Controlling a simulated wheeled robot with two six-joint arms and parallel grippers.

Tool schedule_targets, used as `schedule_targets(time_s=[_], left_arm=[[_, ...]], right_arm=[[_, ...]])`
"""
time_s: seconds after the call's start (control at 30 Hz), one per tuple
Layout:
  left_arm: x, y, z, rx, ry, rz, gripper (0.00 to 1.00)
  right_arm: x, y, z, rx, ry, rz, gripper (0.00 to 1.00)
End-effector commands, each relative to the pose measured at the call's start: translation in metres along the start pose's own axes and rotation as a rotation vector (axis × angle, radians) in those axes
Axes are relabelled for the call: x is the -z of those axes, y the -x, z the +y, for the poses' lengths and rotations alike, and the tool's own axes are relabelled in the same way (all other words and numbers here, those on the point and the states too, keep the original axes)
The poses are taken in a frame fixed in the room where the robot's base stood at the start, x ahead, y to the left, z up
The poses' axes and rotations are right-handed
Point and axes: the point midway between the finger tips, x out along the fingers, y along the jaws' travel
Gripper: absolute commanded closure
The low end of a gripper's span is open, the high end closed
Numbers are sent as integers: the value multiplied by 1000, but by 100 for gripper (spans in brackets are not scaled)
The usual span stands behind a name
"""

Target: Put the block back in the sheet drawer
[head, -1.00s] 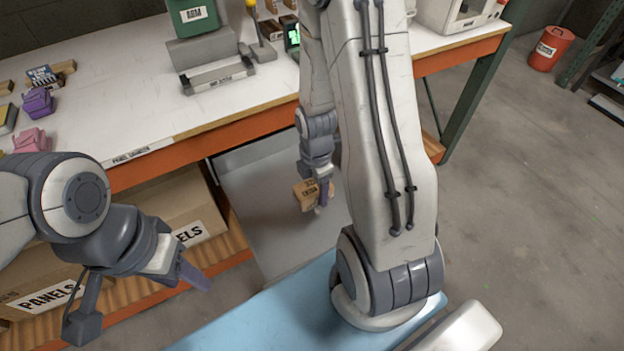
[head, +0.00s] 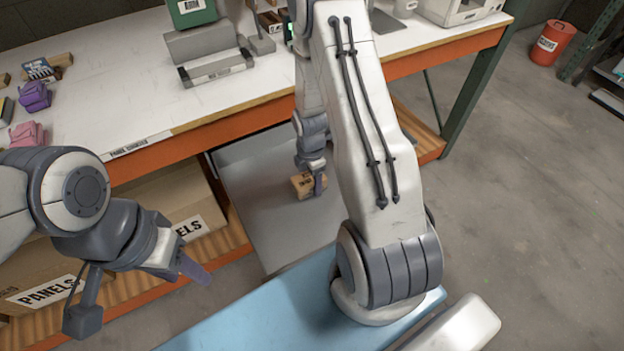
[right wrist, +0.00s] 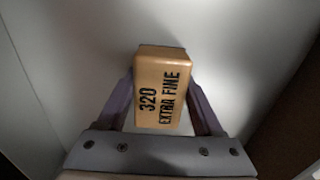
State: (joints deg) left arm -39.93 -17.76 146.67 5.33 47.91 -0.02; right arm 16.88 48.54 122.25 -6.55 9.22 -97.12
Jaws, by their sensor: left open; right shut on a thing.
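The block (head: 303,187) is tan and marked "320 EXTRA FINE", as the right wrist view (right wrist: 161,88) shows. My right gripper (head: 315,184) is shut on it, with one finger on each side in the right wrist view (right wrist: 163,105). The sheet drawer (head: 270,215) is a grey tray pulled out below the bench. The block is over its inside; I cannot tell whether it touches the floor of the drawer. My left gripper (head: 190,270) is open and empty at the left, in front of the boxes.
The white bench (head: 120,80) with an orange edge stands above the drawer. Cardboard boxes marked "PANELS" (head: 185,195) are on the shelf to the left. A red bin (head: 552,46) stands on the floor at the far right.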

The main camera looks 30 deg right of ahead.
Motion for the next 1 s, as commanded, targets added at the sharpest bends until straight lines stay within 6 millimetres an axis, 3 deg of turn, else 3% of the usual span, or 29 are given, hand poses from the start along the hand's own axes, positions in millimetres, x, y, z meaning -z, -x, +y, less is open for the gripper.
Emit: schedule_targets(time_s=[0.13,0.17,0.2,0.23,0.53,0.67,1.0], left_arm=[[0,-2,0,0,0,0,50],[0,-1,0,0,0,0,50],[0,-1,0,0,0,0,50],[0,-1,0,0,0,0,50],[0,-1,0,0,0,0,50],[0,1,0,0,0,0,50],[0,8,1,0,0,0,50]], right_arm=[[0,-4,0,0,0,0,84],[0,-3,0,0,0,0,24],[0,-3,0,0,0,0,9],[0,-3,0,0,0,0,2],[0,-2,0,0,0,0,2],[0,8,1,-2,0,-1,2],[0,77,1,-6,1,-2,2]])
